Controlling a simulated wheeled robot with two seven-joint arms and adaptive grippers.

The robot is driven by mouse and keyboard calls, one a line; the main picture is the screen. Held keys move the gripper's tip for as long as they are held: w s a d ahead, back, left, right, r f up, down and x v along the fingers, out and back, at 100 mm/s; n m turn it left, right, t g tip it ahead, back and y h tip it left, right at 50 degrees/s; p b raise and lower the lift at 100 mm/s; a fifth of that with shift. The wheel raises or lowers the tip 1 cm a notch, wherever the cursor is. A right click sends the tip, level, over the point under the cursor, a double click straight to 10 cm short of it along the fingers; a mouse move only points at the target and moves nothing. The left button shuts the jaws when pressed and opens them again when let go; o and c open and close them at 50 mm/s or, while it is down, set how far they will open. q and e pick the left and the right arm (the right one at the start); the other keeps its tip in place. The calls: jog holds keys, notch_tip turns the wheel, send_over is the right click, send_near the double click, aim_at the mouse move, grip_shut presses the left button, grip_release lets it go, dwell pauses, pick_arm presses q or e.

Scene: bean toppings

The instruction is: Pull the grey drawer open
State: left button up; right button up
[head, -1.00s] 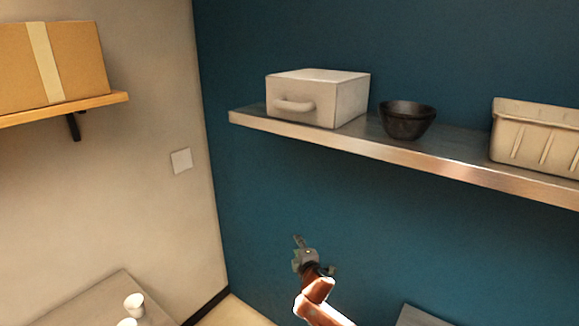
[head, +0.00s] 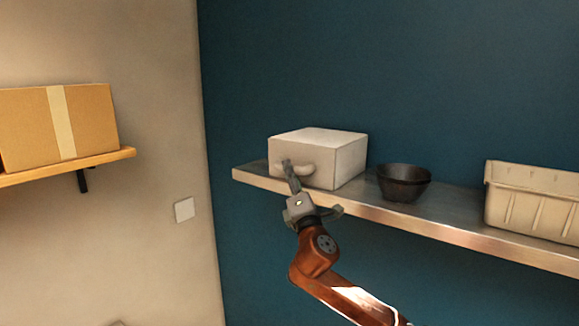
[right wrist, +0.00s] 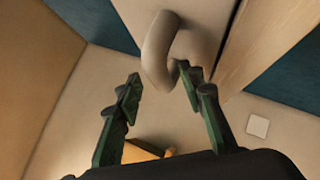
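The grey drawer (head: 337,160) is a pale box unit with a loop handle on its front, and it stands on the metal shelf. Its front looks flush, with no gap visible. The handle (head: 308,170) also shows close up in the right wrist view (right wrist: 157,55). My right gripper (head: 287,166) is raised to the front of the drawer at the handle. In the right wrist view its two green fingers (right wrist: 159,75) are apart, one on either side of the handle's curve. I cannot tell whether either finger touches it. My left gripper is not in view.
A dark bowl (head: 404,183) stands right of the drawer on the metal shelf (head: 390,219). A pale ribbed bin (head: 533,203) is farther right. A cardboard box (head: 88,125) sits on a wooden shelf (head: 70,166) at left. The space below the metal shelf looks clear.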

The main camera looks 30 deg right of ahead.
jog(key=shift+x, duration=1.35)
jog(key=shift+c, duration=0.4)
grip_shut()
